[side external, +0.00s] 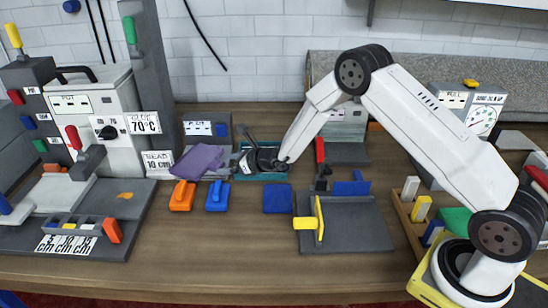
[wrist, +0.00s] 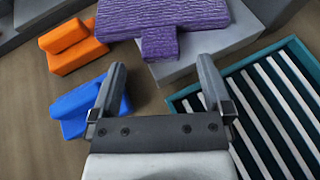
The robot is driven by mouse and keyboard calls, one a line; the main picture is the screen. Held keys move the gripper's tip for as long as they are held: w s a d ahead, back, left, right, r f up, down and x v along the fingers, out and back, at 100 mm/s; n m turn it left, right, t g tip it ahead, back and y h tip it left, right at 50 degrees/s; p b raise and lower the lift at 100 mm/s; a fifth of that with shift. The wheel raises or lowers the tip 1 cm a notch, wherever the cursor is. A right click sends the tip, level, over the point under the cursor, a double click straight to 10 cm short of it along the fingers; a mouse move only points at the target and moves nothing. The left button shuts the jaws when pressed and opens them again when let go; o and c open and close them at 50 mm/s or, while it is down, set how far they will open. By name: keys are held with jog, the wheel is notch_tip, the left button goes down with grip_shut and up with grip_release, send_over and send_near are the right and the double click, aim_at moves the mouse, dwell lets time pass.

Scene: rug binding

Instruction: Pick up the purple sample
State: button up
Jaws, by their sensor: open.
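The purple sample (side external: 197,161) is a flat, ribbed piece with a narrower tab at its near edge. It lies on a grey block, left of centre in the side view. In the wrist view the sample (wrist: 165,18) is at the top, partly cut off by the frame edge, with its tab pointing toward my gripper. My gripper (wrist: 161,66) is open and empty, its fingers either side of the tab's line in the picture. In the side view my gripper (side external: 238,160) is just right of the sample. I cannot tell its exact height above it.
An orange block (side external: 182,196) and a blue block (side external: 217,196) stand in front of the sample. A teal rack with white slats (wrist: 183,101) lies right of my gripper. A blue square (side external: 278,198) lies nearby. The front of the wooden bench is clear.

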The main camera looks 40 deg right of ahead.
aim_at(219, 164)
jog(key=shift+x, duration=1.85)
grip_shut()
jog(key=shift+r, duration=0.1)
